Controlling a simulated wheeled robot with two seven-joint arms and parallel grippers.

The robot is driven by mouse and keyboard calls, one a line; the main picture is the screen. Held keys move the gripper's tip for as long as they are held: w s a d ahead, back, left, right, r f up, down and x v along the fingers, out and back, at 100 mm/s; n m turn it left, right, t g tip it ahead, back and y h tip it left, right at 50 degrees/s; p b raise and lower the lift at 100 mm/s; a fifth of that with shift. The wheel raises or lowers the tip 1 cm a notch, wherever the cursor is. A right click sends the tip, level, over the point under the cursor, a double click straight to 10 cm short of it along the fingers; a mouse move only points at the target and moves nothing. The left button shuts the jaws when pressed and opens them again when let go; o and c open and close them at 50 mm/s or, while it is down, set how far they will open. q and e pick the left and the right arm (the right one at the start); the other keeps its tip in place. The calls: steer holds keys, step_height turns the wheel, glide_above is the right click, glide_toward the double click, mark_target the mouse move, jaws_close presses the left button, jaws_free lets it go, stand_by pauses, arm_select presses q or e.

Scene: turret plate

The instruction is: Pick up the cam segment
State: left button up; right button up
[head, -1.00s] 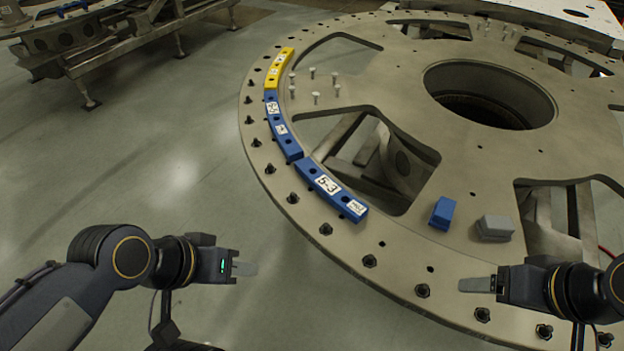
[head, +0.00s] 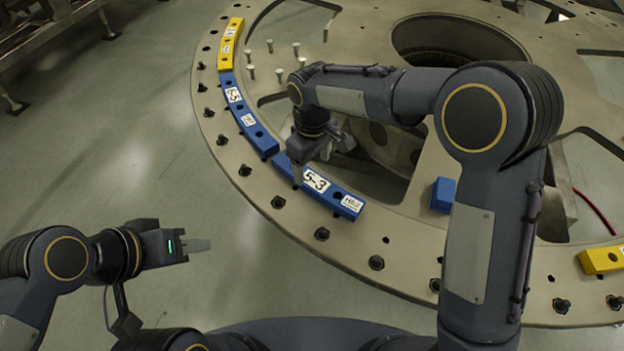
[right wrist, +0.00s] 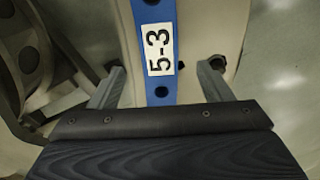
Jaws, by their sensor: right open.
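A curved blue cam segment labelled 5-3 (head: 331,193) lies on the rim of the turret plate. In the right wrist view the blue segment (right wrist: 158,15) runs up between my right fingers. My right gripper (head: 309,163) is open above its far end, its fingers (right wrist: 162,84) on either side of it and apart from it. Another blue segment (head: 245,115) lies beyond, followed by a yellow one (head: 231,45). My left gripper (head: 198,245) hangs over the floor, away from the plate; its finger gap cannot be made out.
The turret plate (head: 405,270) has bolts along its rim and large cut-outs. A small blue block (head: 442,194) lies on it, partly behind my right arm. Another yellow segment (head: 603,260) lies at the right. Upright pins (head: 274,62) stand near the far segments. Open floor lies left.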

mark_target(315, 181)
steer(key=f, duration=0.4)
steer(key=f+p, duration=0.1)
steer(key=f, duration=0.1)
steer(key=shift+s+d, duration=0.15)
steer(key=shift+d, duration=0.2)
steer(key=shift+r, duration=0.1)
steer(key=c, duration=1.3)
